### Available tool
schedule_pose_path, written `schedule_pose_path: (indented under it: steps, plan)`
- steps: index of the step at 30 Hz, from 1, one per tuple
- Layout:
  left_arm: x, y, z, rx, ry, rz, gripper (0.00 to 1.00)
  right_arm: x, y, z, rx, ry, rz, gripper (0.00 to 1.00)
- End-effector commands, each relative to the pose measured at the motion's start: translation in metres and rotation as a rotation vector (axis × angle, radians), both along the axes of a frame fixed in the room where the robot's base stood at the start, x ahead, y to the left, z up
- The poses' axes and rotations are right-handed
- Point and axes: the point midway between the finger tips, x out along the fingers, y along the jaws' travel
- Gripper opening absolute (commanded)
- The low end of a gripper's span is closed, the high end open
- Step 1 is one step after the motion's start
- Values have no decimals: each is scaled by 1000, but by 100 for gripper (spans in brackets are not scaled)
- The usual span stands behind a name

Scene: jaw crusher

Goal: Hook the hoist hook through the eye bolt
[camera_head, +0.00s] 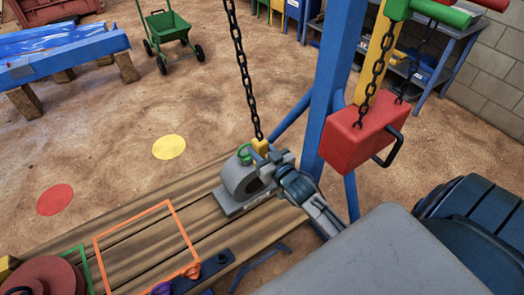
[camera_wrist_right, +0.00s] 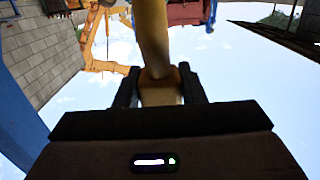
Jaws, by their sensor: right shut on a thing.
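A grey bearing housing (camera_head: 240,183) stands on the wooden bench. A green eye bolt (camera_head: 244,154) is at its top. The yellow hoist hook (camera_head: 260,146) hangs on a dark chain (camera_head: 243,75), just right of the eye bolt. I cannot tell whether the hook passes through the eye. My right gripper (camera_head: 274,160) is shut on the yellow hook, above the right side of the housing. In the right wrist view the yellow piece (camera_wrist_right: 153,40) is between the right gripper's fingers (camera_wrist_right: 160,84). The hook's tip is hidden. My left gripper is out of view.
The bench (camera_head: 185,215) has an orange outline (camera_head: 135,227) at the left and a dark blue bar (camera_head: 213,264) at its front edge. A red box (camera_head: 361,130) hangs by a blue post (camera_head: 335,75) to the right. Bare ground lies behind the bench.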

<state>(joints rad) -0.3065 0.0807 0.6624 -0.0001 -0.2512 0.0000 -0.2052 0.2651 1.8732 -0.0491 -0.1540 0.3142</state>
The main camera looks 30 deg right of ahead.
Motion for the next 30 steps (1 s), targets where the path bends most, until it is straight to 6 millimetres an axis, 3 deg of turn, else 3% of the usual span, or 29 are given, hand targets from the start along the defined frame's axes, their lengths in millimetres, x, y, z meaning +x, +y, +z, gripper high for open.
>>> schedule_pose_path:
  steps: [1, 19, 30]
  plan:
    - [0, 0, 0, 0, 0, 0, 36, 1, -1, -7, 0, 16, -4, 0]
    - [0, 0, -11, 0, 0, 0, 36, 30, -2, -13, 0, 16, -3, 0]
    - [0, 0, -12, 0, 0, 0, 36, 34, -1, -13, -1, 18, -3, 0]
